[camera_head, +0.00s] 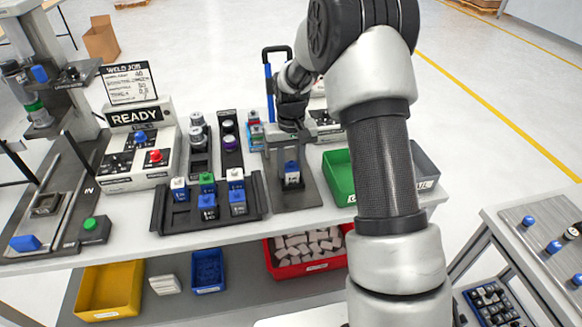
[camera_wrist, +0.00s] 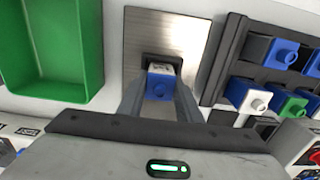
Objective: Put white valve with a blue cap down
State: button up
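The white valve with a blue cap (camera_wrist: 160,86) sits between my gripper's two fingers (camera_wrist: 161,92) in the wrist view. The fingers appear to touch it on both sides. The valve is in front of a dark recess in a bare metal plate (camera_wrist: 190,35); I cannot tell whether it rests there. In the head view the valve (camera_head: 292,174) shows at the dark grey fixture (camera_head: 294,199), below my wrist. The fingertips are hard to make out in the head view.
A dark rack (camera_head: 250,213) with several blue-, green- and white-topped valves stands left of the fixture. A green bin (camera_head: 338,177) is close on its right. A control box (camera_head: 135,176) marked READY stands further left. Bins (camera_head: 110,290) sit on the lower shelf.

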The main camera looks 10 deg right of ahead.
jog(key=o, duration=0.4)
jog(key=shift+c, duration=0.2)
